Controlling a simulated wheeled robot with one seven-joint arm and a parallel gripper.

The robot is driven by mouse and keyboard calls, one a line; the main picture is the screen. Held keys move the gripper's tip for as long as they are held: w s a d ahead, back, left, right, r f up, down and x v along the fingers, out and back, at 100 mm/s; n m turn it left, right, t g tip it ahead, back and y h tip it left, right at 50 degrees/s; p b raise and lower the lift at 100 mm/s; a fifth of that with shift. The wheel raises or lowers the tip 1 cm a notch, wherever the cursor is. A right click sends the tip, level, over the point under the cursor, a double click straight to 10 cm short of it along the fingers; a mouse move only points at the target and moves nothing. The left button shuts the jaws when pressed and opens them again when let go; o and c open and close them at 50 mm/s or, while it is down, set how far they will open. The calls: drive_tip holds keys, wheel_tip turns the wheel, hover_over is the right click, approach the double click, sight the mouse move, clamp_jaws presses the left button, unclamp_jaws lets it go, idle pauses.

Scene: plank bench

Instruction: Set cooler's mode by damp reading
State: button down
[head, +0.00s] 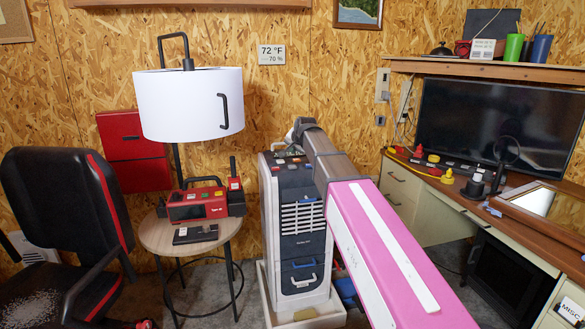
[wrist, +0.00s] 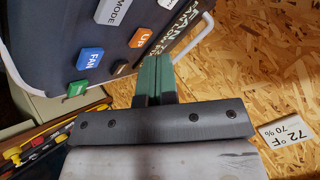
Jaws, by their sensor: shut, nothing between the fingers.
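The cooler (head: 302,250), a grey and white upright unit with front vents, stands on the floor in the middle of the head view. Its dark top panel fills the upper left of the wrist view, with a white MODE button (wrist: 117,12), an orange UP button (wrist: 142,38), a blue FAN button (wrist: 90,59) and a green button (wrist: 77,88). The wall display (head: 271,55) reads 72 °F and 70 %; it also shows in the wrist view (wrist: 288,132). My gripper (wrist: 153,62), with green fingers, is shut and empty by the panel's edge near UP. I cannot tell if it touches.
A round side table (head: 160,236) with a red device (head: 205,205) stands left of the cooler, under a white lampshade (head: 190,104). A black chair (head: 65,205) is at far left. A desk (head: 415,180) with a monitor (head: 500,120) is at right.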

sight(294, 166)
drive_tip(key=shift+f, duration=1.9)
drive_tip(key=shift+f, duration=0.15)
idle(0.5)
drive_tip(key=shift+f, duration=0.3)
drive_tip(key=shift+f, duration=0.4)
idle(1.0)
drive_tip(key=shift+r, duration=0.9)
drive_tip(key=shift+r, duration=2.5)
idle(0.3)
